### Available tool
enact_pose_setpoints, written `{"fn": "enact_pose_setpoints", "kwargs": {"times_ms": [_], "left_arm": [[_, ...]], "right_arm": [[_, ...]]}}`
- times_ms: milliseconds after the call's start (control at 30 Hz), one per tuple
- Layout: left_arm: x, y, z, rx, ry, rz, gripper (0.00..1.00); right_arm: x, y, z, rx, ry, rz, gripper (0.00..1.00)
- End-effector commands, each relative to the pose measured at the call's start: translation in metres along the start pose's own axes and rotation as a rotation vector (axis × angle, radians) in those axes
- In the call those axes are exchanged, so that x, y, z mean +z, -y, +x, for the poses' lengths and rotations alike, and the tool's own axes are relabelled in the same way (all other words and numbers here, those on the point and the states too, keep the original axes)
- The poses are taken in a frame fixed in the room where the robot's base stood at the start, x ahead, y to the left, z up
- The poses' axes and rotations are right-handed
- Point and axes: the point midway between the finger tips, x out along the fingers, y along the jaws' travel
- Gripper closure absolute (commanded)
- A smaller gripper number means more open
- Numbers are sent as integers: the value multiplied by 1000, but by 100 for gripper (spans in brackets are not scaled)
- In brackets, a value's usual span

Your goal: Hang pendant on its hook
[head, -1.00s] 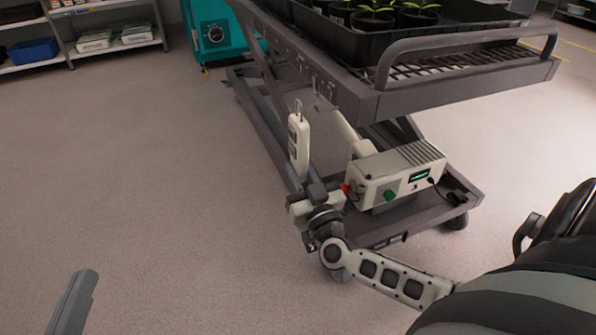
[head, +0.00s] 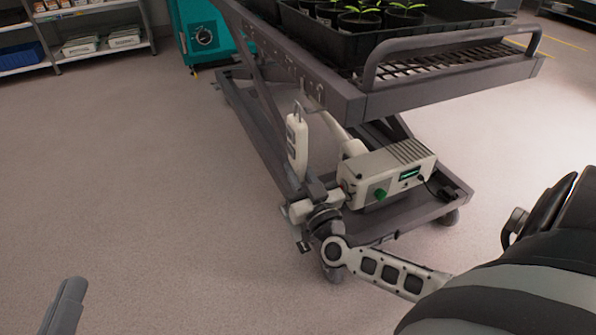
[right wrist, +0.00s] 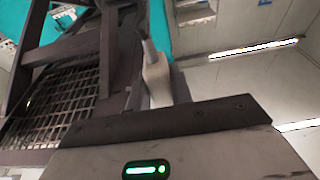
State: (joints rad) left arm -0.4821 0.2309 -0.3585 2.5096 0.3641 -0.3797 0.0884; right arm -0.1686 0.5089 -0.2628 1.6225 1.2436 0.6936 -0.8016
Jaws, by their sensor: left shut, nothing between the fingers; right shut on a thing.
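The pendant (head: 297,143) is a pale, slim handset with a thin wire loop at its top. It stands nearly upright in my right gripper (head: 315,192), which is shut on its lower end. The loop is beside and just below the lift trolley's side rail (head: 300,68), with no contact I can make out. Small pale hook-like marks (head: 320,96) show on the rail; I cannot tell which one is the pendant's hook. My left gripper (head: 66,305) shows partly at the lower left, shut and empty.
The pale control box (head: 395,172) with a green knob sits on the trolley base, close to my right gripper. The trolley top carries a black tray (head: 375,48) of potted seedlings. The right wrist view shows its mesh shelf (right wrist: 55,105). The floor at left is clear.

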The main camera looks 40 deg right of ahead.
Motion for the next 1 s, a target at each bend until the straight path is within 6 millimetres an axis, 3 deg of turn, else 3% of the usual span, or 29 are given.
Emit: {"fn": "enact_pose_setpoints", "kwargs": {"times_ms": [633, 1000], "left_arm": [[-2, -2, 0, 1, 0, -2, 100], [-2, -1, 0, 0, -2, -2, 100]], "right_arm": [[-1, -19, 0, 0, -1, -2, 100], [-1, -21, 0, 0, -1, -1, 100]]}}
